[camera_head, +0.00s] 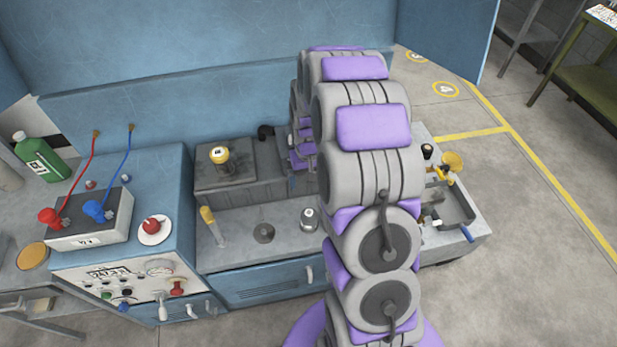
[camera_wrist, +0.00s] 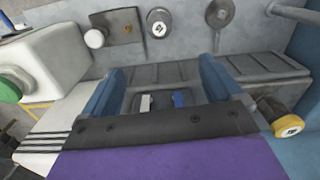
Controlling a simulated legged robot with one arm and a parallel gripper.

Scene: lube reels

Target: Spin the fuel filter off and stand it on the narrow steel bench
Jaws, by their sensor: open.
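My arm covers the middle right of the head view and hides my gripper there. In the wrist view my gripper (camera_wrist: 160,85) is open, its two blue fingers apart over the grey ribbed engine block, with nothing gripped. A small silver canister with a white label (camera_head: 309,218) stands upright on the grey deck; it also shows in the wrist view (camera_wrist: 160,22). A yellow-topped, labelled cylinder (camera_head: 220,157) stands on the block, also in the wrist view (camera_wrist: 288,126). I cannot tell which is the fuel filter. A grey bench (camera_head: 540,28) stands at the upper right.
A console with gauge and switches (camera_head: 130,285) and a battery with red and blue clamps (camera_head: 90,222) are at the left. A grey tray (camera_head: 450,207) is right of my arm. A green table (camera_head: 585,70) is far right; floor between is clear.

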